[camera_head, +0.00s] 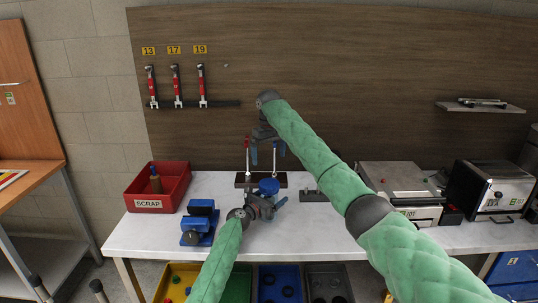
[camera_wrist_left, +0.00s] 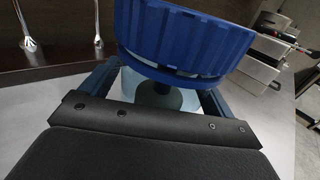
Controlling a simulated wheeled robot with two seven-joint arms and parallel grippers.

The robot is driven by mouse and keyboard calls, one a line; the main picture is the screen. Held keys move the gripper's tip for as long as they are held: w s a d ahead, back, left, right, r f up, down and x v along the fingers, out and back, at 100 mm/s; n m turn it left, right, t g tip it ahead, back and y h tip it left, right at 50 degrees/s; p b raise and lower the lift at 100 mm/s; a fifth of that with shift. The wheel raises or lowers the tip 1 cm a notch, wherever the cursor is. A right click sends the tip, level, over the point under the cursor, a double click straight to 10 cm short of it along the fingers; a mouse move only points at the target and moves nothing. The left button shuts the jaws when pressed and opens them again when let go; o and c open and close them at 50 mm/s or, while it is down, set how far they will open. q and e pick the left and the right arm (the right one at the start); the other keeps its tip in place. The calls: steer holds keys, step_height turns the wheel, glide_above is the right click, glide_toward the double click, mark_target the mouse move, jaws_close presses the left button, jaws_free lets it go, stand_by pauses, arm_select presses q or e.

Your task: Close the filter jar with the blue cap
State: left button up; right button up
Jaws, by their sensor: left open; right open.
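The blue cap (camera_head: 269,186) is on top of the filter jar, near the middle of the table; it fills the upper part of the left wrist view (camera_wrist_left: 185,38). The clear jar (camera_wrist_left: 150,84) shows below the cap with a dark part inside. I cannot tell whether the cap is fully seated. My left gripper (camera_head: 269,204) is open, with its fingers on either side of the jar below the cap. I cannot tell whether they touch it. My right gripper (camera_head: 267,152) is open and empty, pointing down above and behind the cap.
A dark rack (camera_head: 241,181) with upright rods stands just behind the jar. A red scrap bin (camera_head: 132,190) and a blue device (camera_head: 198,224) are at left. Metal appliances (camera_head: 402,185) stand at right.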

arm_select(q)
steer(key=shift+s+a+f, duration=0.1)
steer(key=shift+s+a, duration=0.25)
steer(key=shift+s, duration=0.05)
steer(key=shift+b+v, duration=0.75)
steer(key=shift+v, duration=2.6)
